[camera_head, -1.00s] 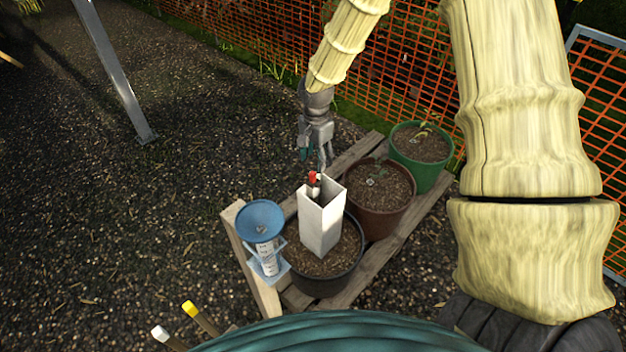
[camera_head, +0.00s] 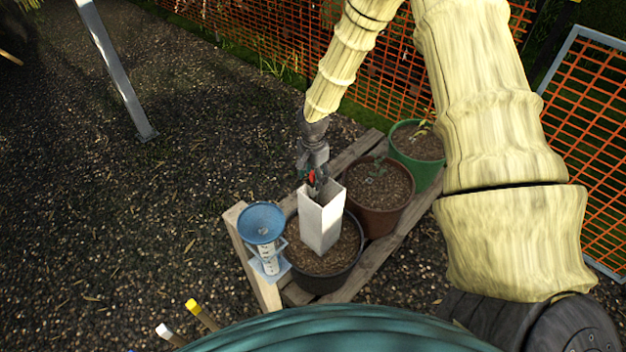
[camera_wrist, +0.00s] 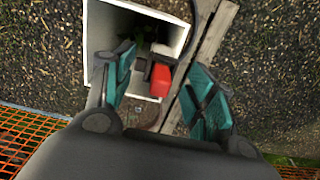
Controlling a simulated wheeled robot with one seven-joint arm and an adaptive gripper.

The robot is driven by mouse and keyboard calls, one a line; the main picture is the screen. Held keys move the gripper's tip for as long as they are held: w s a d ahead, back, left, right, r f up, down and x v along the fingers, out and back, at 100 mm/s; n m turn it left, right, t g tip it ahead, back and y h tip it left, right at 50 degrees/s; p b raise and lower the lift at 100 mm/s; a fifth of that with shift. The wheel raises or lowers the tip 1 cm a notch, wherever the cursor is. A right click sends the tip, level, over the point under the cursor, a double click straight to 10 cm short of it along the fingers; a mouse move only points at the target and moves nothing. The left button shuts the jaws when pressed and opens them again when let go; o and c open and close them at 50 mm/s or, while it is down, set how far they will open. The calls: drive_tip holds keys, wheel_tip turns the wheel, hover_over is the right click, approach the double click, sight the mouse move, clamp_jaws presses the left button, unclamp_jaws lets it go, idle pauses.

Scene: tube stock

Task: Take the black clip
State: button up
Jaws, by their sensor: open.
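A small dark piece, which looks like the black clip (camera_wrist: 146,68), sits at the rim of the white square tube (camera_head: 321,222) beside a red block (camera_wrist: 160,80). Whether the two are one piece I cannot tell. In the head view the red part (camera_head: 309,177) shows at my gripper, and the clip's dark part is hard to separate from the fingers. My gripper (camera_wrist: 158,72) is open. Its teal-padded fingers stand on either side of the red block and dark piece, with gaps showing. The tube stands upright in a black pot of soil (camera_head: 328,279).
A blue rain gauge (camera_head: 262,222) stands close left of the tube on the wooden pallet (camera_head: 265,296). A brown pot (camera_head: 379,205) and a green pot (camera_head: 416,165) with seedlings stand behind right. Orange mesh fencing (camera_head: 270,40) runs behind. Gravel at left is open.

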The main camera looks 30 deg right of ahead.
drive_tip(key=shift+f, duration=0.45)
drive_tip(key=c, duration=0.7)
drive_tip(key=shift+c, duration=0.2)
drive_tip(key=shift+r, duration=0.15)
